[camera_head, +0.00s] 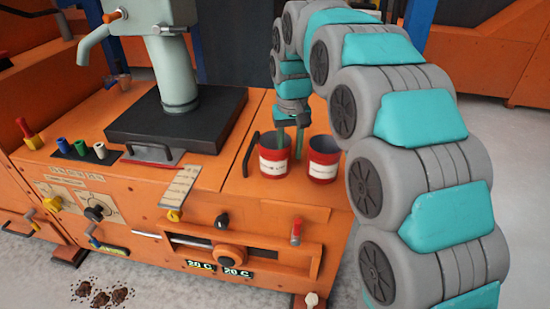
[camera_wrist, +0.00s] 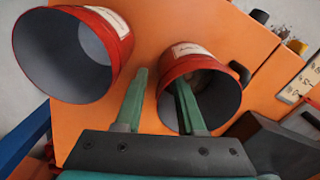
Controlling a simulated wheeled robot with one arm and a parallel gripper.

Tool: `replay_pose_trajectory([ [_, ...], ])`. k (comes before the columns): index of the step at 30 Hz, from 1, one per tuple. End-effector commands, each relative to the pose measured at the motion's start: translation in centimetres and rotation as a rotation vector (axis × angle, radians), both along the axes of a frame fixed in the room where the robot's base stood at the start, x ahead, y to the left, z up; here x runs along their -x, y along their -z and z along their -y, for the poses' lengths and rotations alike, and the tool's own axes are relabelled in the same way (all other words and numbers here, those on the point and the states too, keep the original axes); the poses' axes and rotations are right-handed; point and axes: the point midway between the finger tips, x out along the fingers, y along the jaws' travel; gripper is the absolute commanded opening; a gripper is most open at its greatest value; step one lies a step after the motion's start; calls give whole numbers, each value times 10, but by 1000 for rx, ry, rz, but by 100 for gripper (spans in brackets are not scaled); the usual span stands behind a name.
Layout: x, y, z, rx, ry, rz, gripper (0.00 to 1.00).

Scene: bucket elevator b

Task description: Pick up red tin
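Two red tins with white labels stand side by side on the orange machine top. In the head view, the left tin (camera_head: 274,160) is under my gripper (camera_head: 289,143), and the right tin (camera_head: 323,160) stands just beside it. In the wrist view, the tin under my gripper is at right (camera_wrist: 225,97) and the other tin is at upper left (camera_wrist: 115,45). My gripper (camera_wrist: 160,77) is open, pointing down. One green finger reaches inside the near tin and the other is outside, so the rim lies between them. Whether either finger touches the wall is unclear.
A black handle (camera_head: 250,154) stands close to the left of the tins. A dark square plate (camera_head: 177,120) with a grey pillar (camera_head: 175,70) is further left. Small coloured cylinders (camera_head: 80,148) stand at far left. The orange top in front of the tins is clear.

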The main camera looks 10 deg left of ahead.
Motion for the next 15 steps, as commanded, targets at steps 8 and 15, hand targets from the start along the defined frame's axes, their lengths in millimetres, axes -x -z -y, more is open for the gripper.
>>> replay_pose_trajectory([
  [8, 0, 7, 0, -1, 0, 2, 38],
  [15, 0, 7, 0, 0, 0, 1, 14],
])
